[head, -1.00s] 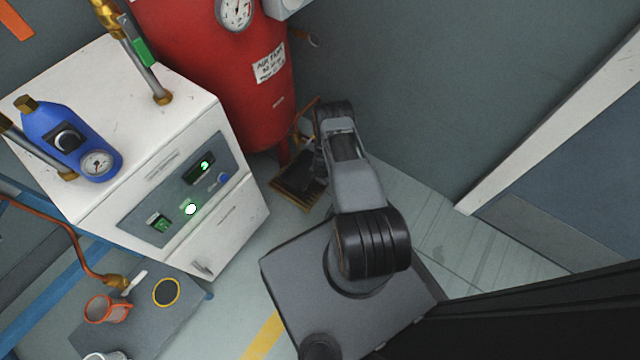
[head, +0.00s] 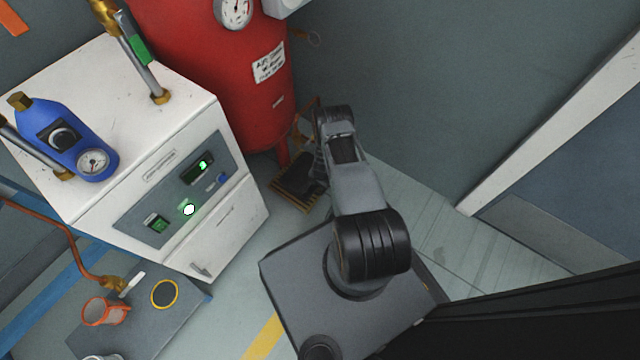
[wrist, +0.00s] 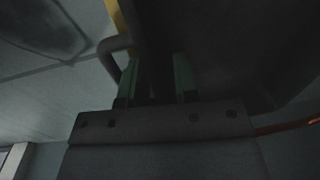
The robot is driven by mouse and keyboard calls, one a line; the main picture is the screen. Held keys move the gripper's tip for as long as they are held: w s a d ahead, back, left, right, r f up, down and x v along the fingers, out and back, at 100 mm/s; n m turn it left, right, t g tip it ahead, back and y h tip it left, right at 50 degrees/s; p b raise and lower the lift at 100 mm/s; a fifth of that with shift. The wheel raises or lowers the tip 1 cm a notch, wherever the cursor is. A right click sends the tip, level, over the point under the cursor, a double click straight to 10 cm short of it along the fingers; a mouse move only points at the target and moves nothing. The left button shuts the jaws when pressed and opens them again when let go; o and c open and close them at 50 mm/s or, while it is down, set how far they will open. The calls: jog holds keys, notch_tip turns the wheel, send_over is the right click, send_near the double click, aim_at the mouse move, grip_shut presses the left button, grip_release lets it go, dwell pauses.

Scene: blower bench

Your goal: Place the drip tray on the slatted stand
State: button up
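The slatted stand (head: 292,199) is a low brown frame on the floor between the white cabinet and my arm in the head view. A dark flat piece that looks like the drip tray (head: 298,176) shows over it, partly hidden by my arm; I cannot tell whether it touches the slats. In the wrist view my gripper (wrist: 158,85) has two green fingers on either side of a dark part of what seems to be the drip tray (wrist: 235,45). The wrist picture is dark, and the contact is hard to see. My gripper's fingers are hidden in the head view.
The red air tank (head: 225,75) stands behind the stand, with one leg close to it. The white cabinet (head: 150,150) is to the left. Floor is clear right of my arm, before the wall.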

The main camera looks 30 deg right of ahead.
jog(key=w+a+r+n+p, duration=0.1)
jog(key=a+r+n+p, duration=0.1)
jog(key=r, duration=1.1)
jog(key=w+a+r+n+t+p, duration=0.1)
jog(key=w+a+r+n+p, duration=0.1)
jog(key=r, duration=1.2)
jog(key=w+a+r+n+p, duration=0.1)
jog(key=a+r+n+p, duration=0.1)
jog(key=r, duration=1.1)
jog(key=s+a+r+n, duration=0.2)
jog(key=s+r, duration=0.1)
jog(key=r, duration=0.4)
jog(key=s+a+r+n, duration=0.1)
jog(key=s+a+r, duration=0.2)
jog(key=r, duration=0.3)
jog(key=s+a+r+n, duration=0.1)
jog(key=s+r+n, duration=0.1)
jog(key=s+r, duration=0.2)
jog(key=s+a+r+n, duration=0.1)
jog(key=s+r, duration=0.3)
jog(key=s, duration=0.6)
jog(key=shift+a+r+n+t, duration=0.25)
jog(key=shift+r+n+t, duration=0.05)
jog(key=shift+n, duration=0.2)
jog(key=shift+w, duration=0.1)
